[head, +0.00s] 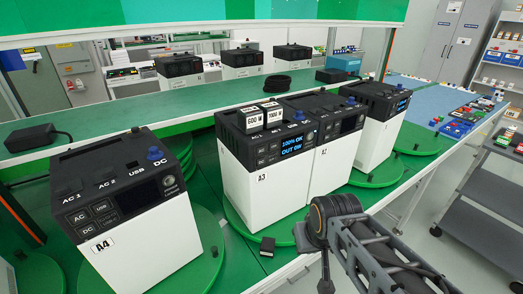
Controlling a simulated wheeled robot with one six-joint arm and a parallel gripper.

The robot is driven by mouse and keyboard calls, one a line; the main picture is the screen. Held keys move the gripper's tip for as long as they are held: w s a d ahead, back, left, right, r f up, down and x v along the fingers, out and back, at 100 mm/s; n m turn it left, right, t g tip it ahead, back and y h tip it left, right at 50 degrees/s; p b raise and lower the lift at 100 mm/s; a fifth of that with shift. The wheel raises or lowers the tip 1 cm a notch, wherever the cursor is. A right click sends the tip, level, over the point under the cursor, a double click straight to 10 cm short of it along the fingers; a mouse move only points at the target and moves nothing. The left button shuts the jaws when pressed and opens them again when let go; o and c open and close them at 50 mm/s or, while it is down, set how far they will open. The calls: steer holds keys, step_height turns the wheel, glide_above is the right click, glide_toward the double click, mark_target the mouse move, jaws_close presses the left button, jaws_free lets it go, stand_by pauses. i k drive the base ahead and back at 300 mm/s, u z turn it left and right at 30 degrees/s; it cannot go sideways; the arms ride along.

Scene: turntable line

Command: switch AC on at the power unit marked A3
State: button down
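The power unit marked A3 (262,190) stands in the middle on a green turntable, a white box with a black top panel. Its lit display (292,146) reads "100% OK" and "OUT 0W". Small dark buttons (266,155) sit left of the display; their lettering is too small to read surely. Two white labelled blocks (262,115) stand on its top, one reading 600 W. My gripper (320,245) is at the lower right, in front of and apart from A3 and the unit marked A2. Its fingers are not clear, and nothing is seen held in it.
Unit A4 (150,245) stands at the left, its display dark. Unit A2 (335,160) is close against A3's right side. Another lit unit (375,140) stands farther right. A small black block (267,246) lies before A3. A grey cart (475,200) is at the right.

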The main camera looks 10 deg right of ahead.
mark_target(262, 149)
steer(key=z, duration=1.9)
steer(key=k, duration=1.5)
steer(key=u, duration=1.75)
steer(key=i, duration=0.55)
steer(key=u, duration=0.05)
